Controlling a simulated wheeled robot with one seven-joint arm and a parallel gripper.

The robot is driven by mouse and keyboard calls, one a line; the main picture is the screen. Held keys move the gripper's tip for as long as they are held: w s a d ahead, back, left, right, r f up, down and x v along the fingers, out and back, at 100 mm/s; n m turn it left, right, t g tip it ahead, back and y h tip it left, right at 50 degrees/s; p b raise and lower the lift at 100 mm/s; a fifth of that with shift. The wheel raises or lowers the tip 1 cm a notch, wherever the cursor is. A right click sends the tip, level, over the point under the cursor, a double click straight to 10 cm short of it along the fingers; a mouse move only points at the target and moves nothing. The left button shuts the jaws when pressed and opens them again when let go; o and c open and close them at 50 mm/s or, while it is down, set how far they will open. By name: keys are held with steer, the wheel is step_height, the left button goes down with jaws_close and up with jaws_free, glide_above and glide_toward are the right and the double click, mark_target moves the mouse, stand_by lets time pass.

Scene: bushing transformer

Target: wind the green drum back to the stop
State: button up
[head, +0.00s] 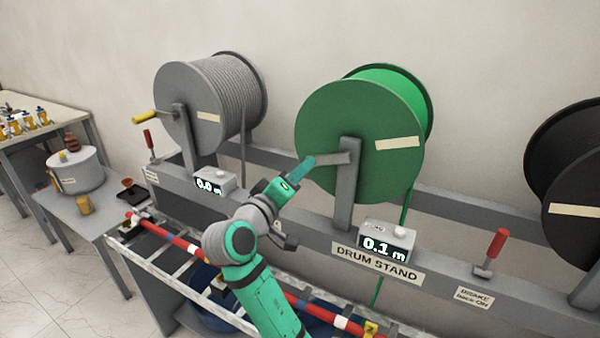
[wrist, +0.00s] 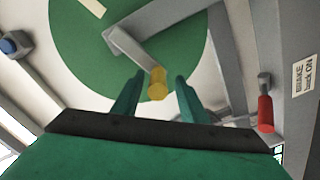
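The green drum (head: 345,115) sits on the drum stand (head: 320,226), its flange facing me. Its grey crank arm (head: 332,158) points left from the hub in the head view. The yellow crank handle (wrist: 157,84) shows in the wrist view between the fingertips of my gripper (wrist: 158,90). The fingers are apart, with a gap visible on each side of the handle. In the head view my gripper (head: 303,166) is at the crank's outer end and hides the handle. The counter (head: 385,245) below the drum reads 0.1 m. Green cable (head: 404,206) hangs from the drum.
A grey drum (head: 190,105) with a yellow handle (head: 146,118) stands left, its counter (head: 209,185) reading 0.0 m. A black drum (head: 565,150) is at right. A red brake lever (head: 497,243) rises from the stand. A red-and-white pole (head: 190,248) lies on a ladder-like rack in front.

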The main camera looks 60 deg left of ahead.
steer(key=shift+s, duration=0.1)
steer(key=v, duration=1)
steer(key=shift+s+d, duration=0.25)
steer(key=shift+s, duration=0.05)
steer(key=shift+w, duration=0.1)
